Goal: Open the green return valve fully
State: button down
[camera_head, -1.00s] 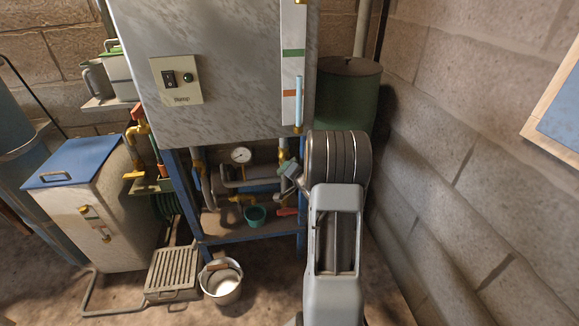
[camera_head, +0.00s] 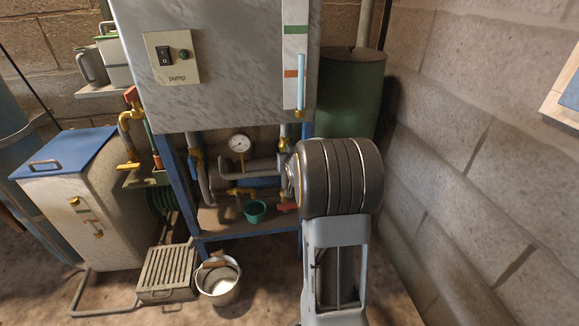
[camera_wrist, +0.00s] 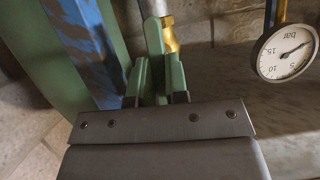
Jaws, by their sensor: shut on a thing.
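In the wrist view, the green return valve's handle (camera_wrist: 155,62) stands upright between my fingers, close to a brass fitting (camera_wrist: 170,38) on a grey pipe. My gripper (camera_wrist: 157,94) is shut on this green handle. How far the valve is turned cannot be told. In the head view, my arm's wrist covers the valve and most of my gripper, at the right end of the pipework under the grey cabinet.
A pressure gauge (camera_wrist: 287,52) is close on the right of the wrist view. A blue frame post (camera_wrist: 88,48) stands left. In the head view, a dark green drum (camera_head: 348,92) and block wall crowd the right. A teal cup (camera_head: 255,211) and red handle (camera_head: 288,207) are on the shelf.

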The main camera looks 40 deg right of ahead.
jog(key=shift+n+b, duration=0.4)
jog(key=shift+b, duration=0.5)
jog(key=c, duration=1.1)
grip_release()
jog(key=shift+h, duration=0.3)
jog(key=shift+r+p+v, duration=0.2)
jog(key=shift+p+v, duration=2.05)
jog(key=shift+v, duration=4.65)
